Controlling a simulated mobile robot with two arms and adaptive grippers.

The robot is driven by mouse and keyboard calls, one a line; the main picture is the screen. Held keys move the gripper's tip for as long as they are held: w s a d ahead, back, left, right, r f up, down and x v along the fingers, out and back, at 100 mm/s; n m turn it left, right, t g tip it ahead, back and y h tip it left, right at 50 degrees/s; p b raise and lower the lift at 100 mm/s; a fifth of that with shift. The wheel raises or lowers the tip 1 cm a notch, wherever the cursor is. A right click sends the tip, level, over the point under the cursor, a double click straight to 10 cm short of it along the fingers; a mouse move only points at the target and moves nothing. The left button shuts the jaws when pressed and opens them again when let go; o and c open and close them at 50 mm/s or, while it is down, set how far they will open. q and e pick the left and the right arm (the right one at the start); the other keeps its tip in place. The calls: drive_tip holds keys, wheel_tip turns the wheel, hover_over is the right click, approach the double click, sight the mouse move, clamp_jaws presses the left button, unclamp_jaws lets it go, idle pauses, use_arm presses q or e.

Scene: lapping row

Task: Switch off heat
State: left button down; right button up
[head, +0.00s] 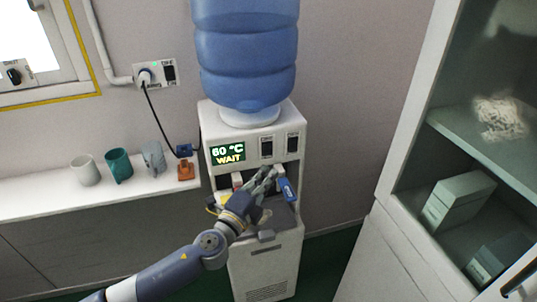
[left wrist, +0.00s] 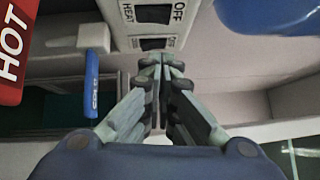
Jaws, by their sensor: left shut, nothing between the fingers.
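The water dispenser (head: 262,265) stands against the wall with a blue bottle on top. Its green display (head: 228,154) reads 60 °C WAIT. Two dark rocker switches are beside the display: the nearer-to-display one (head: 266,147) and the right one (head: 292,143). In the left wrist view a switch marked HEAT and OFF (left wrist: 153,14) shows at the top, with another switch (left wrist: 153,43) just below it. My left gripper (head: 270,174) is shut and empty, below the switches and between the taps. Its fingertips (left wrist: 162,62) appear just under the lower switch; contact is unclear. My right gripper is out of view.
A blue tap lever (head: 287,189) is right of the gripper; a red HOT lever (left wrist: 12,50) shows in the wrist view. A wall socket (head: 155,74) holds a plug. Several mugs stand on the left ledge (head: 60,203). An open-fronted cabinet (head: 398,195) is at right.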

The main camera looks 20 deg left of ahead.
sight(268, 155)
use_arm(q)
drive_tip(key=shift+w+a+r+p, duration=0.15)
drive_tip(key=shift+w+a, duration=0.1)
drive_tip(key=shift+w, duration=0.9)
drive_tip(key=shift+w+a+r+p, duration=0.1)
drive_tip(key=shift+w+a, duration=0.1)
drive_tip(key=shift+w, duration=0.95)
drive_tip(key=shift+w+a+r+p, duration=0.15)
drive_tip(key=shift+w+a, duration=0.1)
drive_tip(key=shift+w, duration=0.9)
drive_tip(key=p, duration=0.1)
drive_tip(key=r+p, duration=0.1)
drive_tip(key=shift+w+a+g+p, duration=0.2)
drive_tip(key=shift+g+p, duration=0.1)
drive_tip(key=shift+f+n, duration=0.3)
drive_tip(key=shift+f, duration=0.05)
